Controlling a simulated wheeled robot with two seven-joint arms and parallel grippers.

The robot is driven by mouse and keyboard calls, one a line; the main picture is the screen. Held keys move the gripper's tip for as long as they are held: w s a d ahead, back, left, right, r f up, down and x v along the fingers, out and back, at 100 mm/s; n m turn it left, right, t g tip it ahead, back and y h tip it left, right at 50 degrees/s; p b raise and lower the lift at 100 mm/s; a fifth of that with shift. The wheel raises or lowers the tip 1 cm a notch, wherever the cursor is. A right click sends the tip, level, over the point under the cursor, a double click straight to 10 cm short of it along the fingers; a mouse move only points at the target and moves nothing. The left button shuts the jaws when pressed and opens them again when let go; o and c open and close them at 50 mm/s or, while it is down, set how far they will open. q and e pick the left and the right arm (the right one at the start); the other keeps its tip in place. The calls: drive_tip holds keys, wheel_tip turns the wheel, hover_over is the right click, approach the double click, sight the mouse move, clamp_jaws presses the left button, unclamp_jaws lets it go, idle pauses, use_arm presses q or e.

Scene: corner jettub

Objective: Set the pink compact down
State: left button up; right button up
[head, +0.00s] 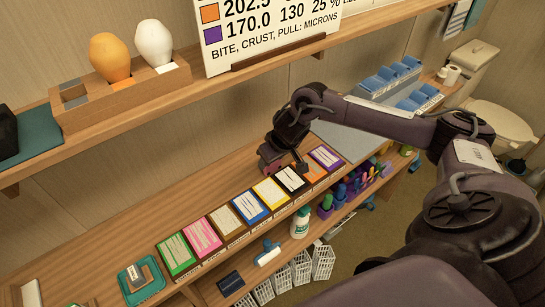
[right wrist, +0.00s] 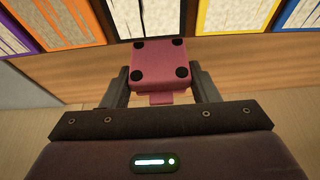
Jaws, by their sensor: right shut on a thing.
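The pink compact (right wrist: 160,65) is a small squarish pink block with several black round feet on the face toward the right wrist camera. My right gripper (right wrist: 162,88) is shut on it, one finger on each side. In the head view the compact (head: 268,158) shows as a dark pink piece in my right gripper (head: 284,162), near the wall side of the wooden counter, behind the black and orange cards. I cannot tell whether it touches the counter. My left gripper is not in view.
A row of colored cards (head: 201,236) lines the front of the counter (head: 150,220). A teal tray (head: 141,283) sits at the left end. A grey mat (head: 345,140) and blue bins (head: 405,85) lie to the right. An upper shelf (head: 130,118) overhangs the back.

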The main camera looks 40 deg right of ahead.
drive_tip(key=o, duration=1)
drive_tip(key=shift+f, duration=0.1)
drive_tip(key=shift+o, duration=0.2)
